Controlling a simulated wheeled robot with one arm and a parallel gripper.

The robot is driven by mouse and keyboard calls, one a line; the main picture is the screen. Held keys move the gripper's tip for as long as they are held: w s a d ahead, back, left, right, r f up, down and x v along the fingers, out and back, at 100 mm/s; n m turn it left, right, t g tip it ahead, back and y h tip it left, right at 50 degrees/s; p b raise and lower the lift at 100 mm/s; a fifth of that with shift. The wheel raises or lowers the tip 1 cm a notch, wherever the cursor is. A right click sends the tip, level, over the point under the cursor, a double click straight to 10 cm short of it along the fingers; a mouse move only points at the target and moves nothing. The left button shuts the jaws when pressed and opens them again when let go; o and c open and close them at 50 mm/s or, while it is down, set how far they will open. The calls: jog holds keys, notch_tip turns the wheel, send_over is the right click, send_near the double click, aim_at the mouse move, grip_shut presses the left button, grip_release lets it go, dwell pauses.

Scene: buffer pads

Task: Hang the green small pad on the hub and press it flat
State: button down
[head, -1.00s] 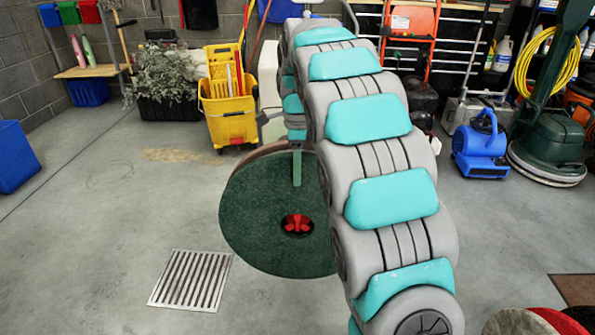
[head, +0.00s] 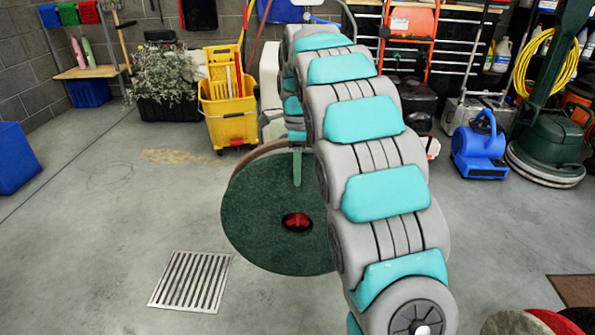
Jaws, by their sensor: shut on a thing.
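The green pad (head: 262,225) is a dark green disc with a centre hole, near the middle of the head view, facing me. The red hub (head: 297,221) shows in its hole; I cannot tell how far it passes through. A brownish disc edge (head: 258,158) shows behind the pad's top, and any gap between them is hard to judge. My gripper (head: 297,170) is shut on the pad's upper edge; one greenish finger lies over its front face. My arm hides the pad's right side and most of the gripper.
A floor grate (head: 191,281) lies at the lower left. A yellow mop bucket (head: 228,110) and a planter (head: 165,95) stand behind. A blue blower (head: 480,150) stands to the right. Several pads (head: 545,322) show at the bottom right.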

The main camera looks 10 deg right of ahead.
jog(key=shift+w+d, duration=0.1)
jog(key=shift+w, duration=0.15)
jog(key=shift+f+t+b, duration=0.1)
jog(key=shift+t+b, duration=0.2)
dwell(0.6)
jog(key=shift+w, duration=0.15)
dwell(0.5)
jog(key=shift+f, duration=0.2)
dwell(0.4)
jog(key=c, duration=1.2)
grip_release()
jog(key=shift+c, duration=1)
